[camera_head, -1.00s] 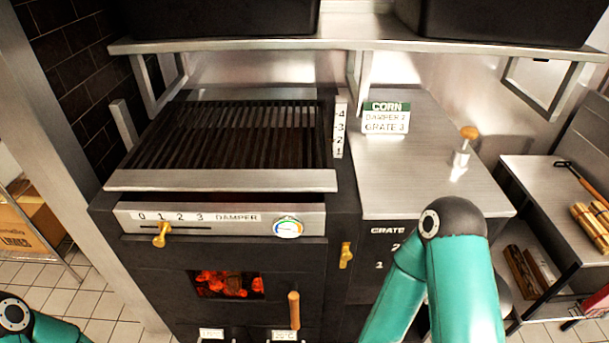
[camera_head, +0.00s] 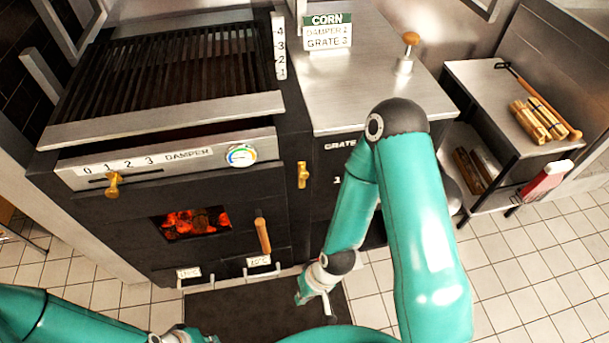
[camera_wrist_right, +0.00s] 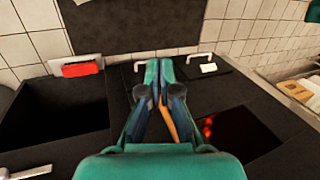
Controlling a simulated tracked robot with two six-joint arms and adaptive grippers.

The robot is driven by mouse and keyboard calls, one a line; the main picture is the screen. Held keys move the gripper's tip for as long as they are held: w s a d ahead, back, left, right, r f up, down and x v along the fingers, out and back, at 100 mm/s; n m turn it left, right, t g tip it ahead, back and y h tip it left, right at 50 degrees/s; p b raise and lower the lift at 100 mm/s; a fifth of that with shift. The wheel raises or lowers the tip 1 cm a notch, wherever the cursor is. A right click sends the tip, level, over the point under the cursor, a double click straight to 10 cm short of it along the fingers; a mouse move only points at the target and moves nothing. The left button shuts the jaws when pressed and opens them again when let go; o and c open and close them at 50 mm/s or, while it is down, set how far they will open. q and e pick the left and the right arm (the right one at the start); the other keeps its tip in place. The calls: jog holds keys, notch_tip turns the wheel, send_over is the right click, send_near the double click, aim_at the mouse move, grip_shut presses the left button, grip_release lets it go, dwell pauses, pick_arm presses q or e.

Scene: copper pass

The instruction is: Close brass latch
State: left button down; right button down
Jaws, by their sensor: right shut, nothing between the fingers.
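A small upright brass piece (camera_head: 303,175), seemingly the latch, is on the dark oven front, right of the firebox. The firebox window (camera_head: 190,222) glows with coals. A wooden handle (camera_head: 262,235) is beside it and also shows in the right wrist view (camera_wrist_right: 168,118), partly hidden by the fingers. My right gripper (camera_head: 303,298) is low in front of the oven, above the dark mat, below and apart from the brass piece. In the wrist view its fingers (camera_wrist_right: 159,68) are together and empty. My left wrist (camera_head: 178,337) is cut off at the bottom edge; its fingers cannot be made out.
A brass damper knob (camera_head: 113,184) sits near 0–1 on the damper scale. The grill (camera_head: 175,65) is above. A CORN sign (camera_head: 328,32) and wooden-topped knob (camera_head: 409,40) stand on the steel counter. A side shelf (camera_head: 480,78) is at right. Tiled floor is clear there.

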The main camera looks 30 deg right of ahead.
jog(key=w+d+r+m+g+y, duration=0.1)
jog(key=w+d+r+m+y, duration=0.1)
jog(key=w+d+r+m, duration=0.4)
jog(key=w+d+r+m+g+y, duration=0.1)
jog(key=w+d+r+m, duration=0.3)
jog(key=r+m, duration=0.6)
jog(key=w+d+r+m+t, duration=0.2)
jog(key=w+d+r, duration=0.1)
jog(key=d+r, duration=0.3)
jog(key=w+d+r+m+t+p, duration=0.1)
jog(key=w+d+r+m+t, duration=0.1)
jog(key=d+r, duration=0.5)
jog(key=shift+w+d+m+t+h, duration=0.3)
jog(key=shift+w+d+m+t, duration=0.1)
jog(key=shift+d, duration=0.05)
jog(key=shift+a, duration=0.1)
